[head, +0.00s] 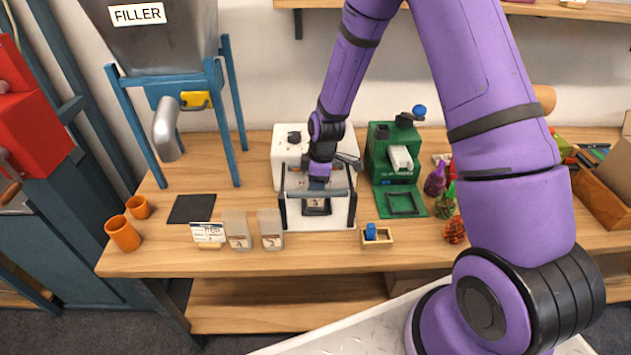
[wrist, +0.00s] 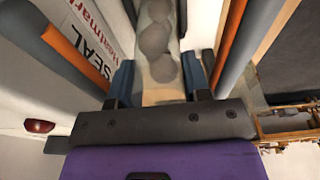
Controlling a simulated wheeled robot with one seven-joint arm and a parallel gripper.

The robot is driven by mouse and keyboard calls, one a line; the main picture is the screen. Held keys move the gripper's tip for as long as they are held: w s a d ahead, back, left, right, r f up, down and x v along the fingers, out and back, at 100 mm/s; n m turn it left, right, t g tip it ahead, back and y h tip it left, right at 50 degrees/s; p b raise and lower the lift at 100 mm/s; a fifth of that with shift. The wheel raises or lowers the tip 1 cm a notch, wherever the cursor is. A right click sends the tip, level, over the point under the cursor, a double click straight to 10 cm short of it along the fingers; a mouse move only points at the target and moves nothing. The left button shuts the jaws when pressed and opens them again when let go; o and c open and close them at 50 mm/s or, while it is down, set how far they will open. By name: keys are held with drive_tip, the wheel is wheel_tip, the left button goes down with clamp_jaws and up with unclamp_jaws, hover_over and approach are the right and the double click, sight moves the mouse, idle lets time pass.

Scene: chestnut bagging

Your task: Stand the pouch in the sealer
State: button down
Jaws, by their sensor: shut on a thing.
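The white sealer (head: 290,160) stands on the bench, with grey bars across its front opening. My gripper (head: 318,186) reaches down into that opening and is shut on the pouch (head: 317,207), which shows upright between the sealer's side walls with a dark label facing front. In the wrist view the pouch (wrist: 160,45) lies between my two blue-tipped fingers, with round dark chestnut shapes showing on it. The sealer's wall with printed lettering (wrist: 85,45) and orange-edged bars flank it on both sides. The pouch's base is hidden in the wrist view, so I cannot tell whether it rests on the sealer.
Two other pouches (head: 238,231) and a small card (head: 208,234) stand left of the sealer. A black mat (head: 192,208) and orange cups (head: 122,233) lie further left. A green machine (head: 393,160) and a small wooden tray (head: 364,240) are close on the right. The filler (head: 160,40) stands at back left.

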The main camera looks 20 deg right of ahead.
drive_tip(key=c, duration=0.8)
unclamp_jaws()
drive_tip(key=shift+f, duration=0.15)
drive_tip(key=shift+c, duration=0.2)
drive_tip(key=s+d+r+m+t+h, duration=0.1)
drive_tip(key=s+d+r+m, duration=0.1)
drive_tip(key=r, duration=1)
drive_tip(key=s+d+r+m, duration=0.1)
drive_tip(key=s+r, duration=0.2)
drive_tip(key=r, duration=0.8)
drive_tip(key=s+d+r+m+t, duration=0.1)
drive_tip(key=s+d+r+m, duration=0.1)
drive_tip(key=s+r+m, duration=0.3)
drive_tip(key=s+d+r+m+t, duration=0.2)
drive_tip(key=s+r+m, duration=0.4)
drive_tip(key=s+r, duration=0.6)
drive_tip(key=s, duration=0.7)
drive_tip(key=shift+s+r+t+h, duration=0.2)
drive_tip(key=shift+t+h, duration=0.1)
drive_tip(key=shift+h, duration=0.1)
